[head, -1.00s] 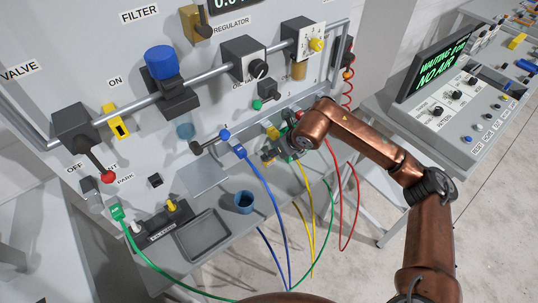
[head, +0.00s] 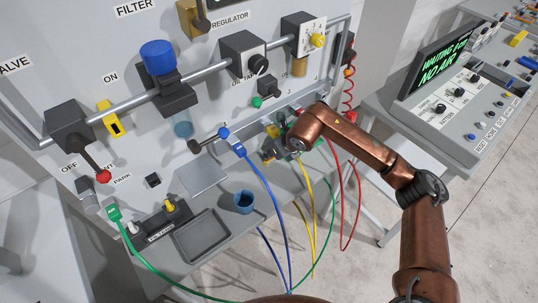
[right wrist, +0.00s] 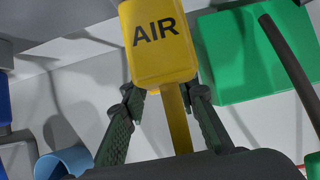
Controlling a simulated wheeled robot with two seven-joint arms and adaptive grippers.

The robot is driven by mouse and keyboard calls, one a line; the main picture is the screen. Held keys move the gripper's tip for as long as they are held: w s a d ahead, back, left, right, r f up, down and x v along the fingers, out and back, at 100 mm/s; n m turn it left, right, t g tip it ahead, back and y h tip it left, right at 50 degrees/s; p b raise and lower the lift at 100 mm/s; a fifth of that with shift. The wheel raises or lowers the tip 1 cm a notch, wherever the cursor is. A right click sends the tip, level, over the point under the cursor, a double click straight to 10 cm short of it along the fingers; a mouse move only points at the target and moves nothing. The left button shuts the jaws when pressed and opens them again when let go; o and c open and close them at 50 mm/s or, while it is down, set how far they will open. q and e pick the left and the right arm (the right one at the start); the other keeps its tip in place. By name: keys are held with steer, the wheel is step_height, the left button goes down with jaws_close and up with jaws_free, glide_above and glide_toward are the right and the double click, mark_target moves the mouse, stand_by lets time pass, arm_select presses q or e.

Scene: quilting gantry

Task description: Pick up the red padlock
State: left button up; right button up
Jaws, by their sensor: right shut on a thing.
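No red padlock can be made out in either view. The clearest red part on the panel is the round knob (head: 103,176) at the end of the valve lever. My right gripper (head: 268,153) is at the lower right of the panel, partly hidden by its own wrist. In the right wrist view, its two dark fingers (right wrist: 162,118) stand on either side of a yellow connector (right wrist: 160,42) marked AIR, shut on it. The yellow hose runs down between the fingers. My left gripper is not in view.
Blue, yellow, green and red hoses hang near the right gripper. A blue cup (head: 244,202) and a grey tray (head: 202,237) are on the ledge to its left. A green block (right wrist: 255,55) is close beside the connector. A console (head: 462,110) stands at right.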

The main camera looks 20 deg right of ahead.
steer(key=c, duration=0.5)
steer(key=shift+r, duration=0.4)
steer(key=r, duration=0.1)
steer(key=r+p, duration=0.1)
steer(key=r, duration=0.1)
steer(key=shift+s+a+r, duration=0.1)
steer(key=shift+s+r, duration=0.1)
steer(key=shift+s, duration=0.05)
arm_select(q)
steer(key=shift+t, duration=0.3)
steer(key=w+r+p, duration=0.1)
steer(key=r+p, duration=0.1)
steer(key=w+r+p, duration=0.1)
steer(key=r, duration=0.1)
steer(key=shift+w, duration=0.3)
arm_select(e)
steer(key=s+a+r, duration=0.4)
steer(key=s+r, duration=0.4)
steer(key=s, duration=0.5)
steer(key=shift+r, duration=0.4)
